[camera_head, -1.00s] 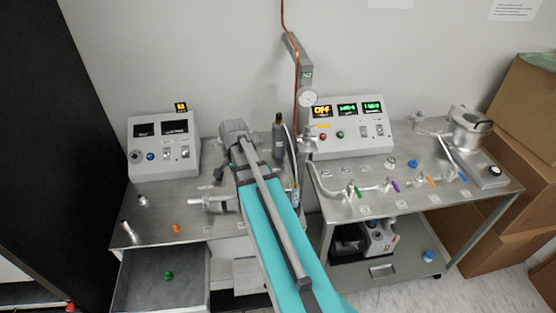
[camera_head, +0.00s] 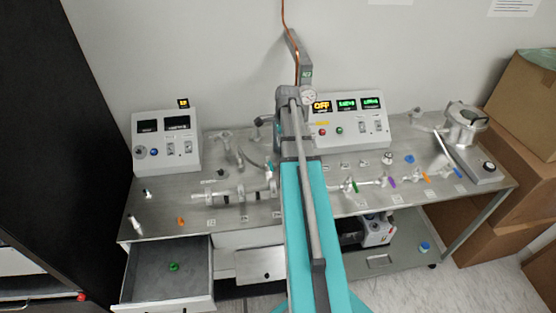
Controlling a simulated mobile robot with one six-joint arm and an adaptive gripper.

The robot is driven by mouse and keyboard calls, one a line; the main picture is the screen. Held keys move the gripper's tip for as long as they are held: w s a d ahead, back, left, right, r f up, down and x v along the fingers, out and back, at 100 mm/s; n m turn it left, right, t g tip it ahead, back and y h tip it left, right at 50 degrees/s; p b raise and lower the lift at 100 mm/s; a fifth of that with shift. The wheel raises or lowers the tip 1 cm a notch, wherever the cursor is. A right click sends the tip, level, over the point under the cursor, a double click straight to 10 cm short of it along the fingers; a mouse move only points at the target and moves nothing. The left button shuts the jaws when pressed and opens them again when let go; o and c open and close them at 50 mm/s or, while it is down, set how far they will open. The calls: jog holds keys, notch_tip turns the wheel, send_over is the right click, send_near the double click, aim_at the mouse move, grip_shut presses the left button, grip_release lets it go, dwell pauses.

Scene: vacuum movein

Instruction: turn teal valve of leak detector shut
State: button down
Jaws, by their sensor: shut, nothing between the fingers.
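A small teal handle (camera_head: 270,167) shows just left of my arm, near the middle of the benches. It is small and partly crowded by fittings, and I cannot tell which way it is turned. I cannot tell which of the two belongs to the leak detector. My teal and grey arm crosses the middle of the view. My gripper is hidden behind the wrist, so its contact with either handle cannot be seen.
The left bench (camera_head: 140,222) holds a display box (camera_head: 165,140) and metal piping; its drawer (camera_head: 165,285) is open. The right bench (camera_head: 430,200) holds another display box (camera_head: 350,122) and green, purple, orange and blue handles. Cardboard boxes (camera_head: 515,150) stand far right.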

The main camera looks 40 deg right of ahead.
aim_at(270, 164)
jog(key=shift+f, duration=0.15)
jog(key=f+b, duration=0.6)
jog(key=a+f+b, duration=0.1)
jog(key=f+b, duration=0.2)
jog(key=b, duration=0.1)
jog(key=shift+w+a+f, duration=0.1)
jog(key=shift+w+f, duration=0.15)
jog(key=shift+f, duration=0.1)
dwell(0.3)
dwell(0.4)
jog(key=shift+s, duration=0.1)
